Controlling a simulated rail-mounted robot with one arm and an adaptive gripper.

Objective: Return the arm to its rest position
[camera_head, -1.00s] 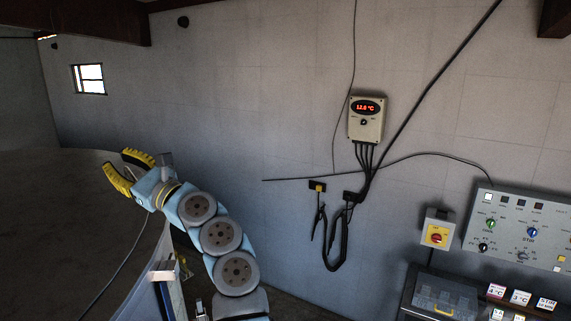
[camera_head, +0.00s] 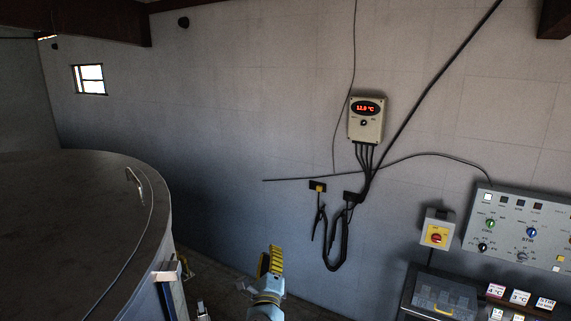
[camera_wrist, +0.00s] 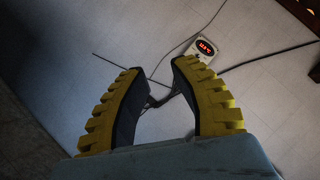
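My gripper (camera_head: 272,260) is low in the middle of the head view, pointing up, with yellow ridged fingers and a light blue wrist. It stands to the right of the tank, in front of the wall. The rest of my arm is below the frame. In the wrist view my gripper (camera_wrist: 156,68) shows two yellow fingers with dark inner pads. A clear gap lies between the tips, and nothing is held.
The round tank top (camera_head: 75,215) fills the left, with a small metal handle (camera_head: 134,184) and a cable on it. On the wall are a temperature display (camera_head: 366,119) and hanging cables (camera_head: 337,240). A switch box (camera_head: 437,233) and control panel (camera_head: 525,230) are at right.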

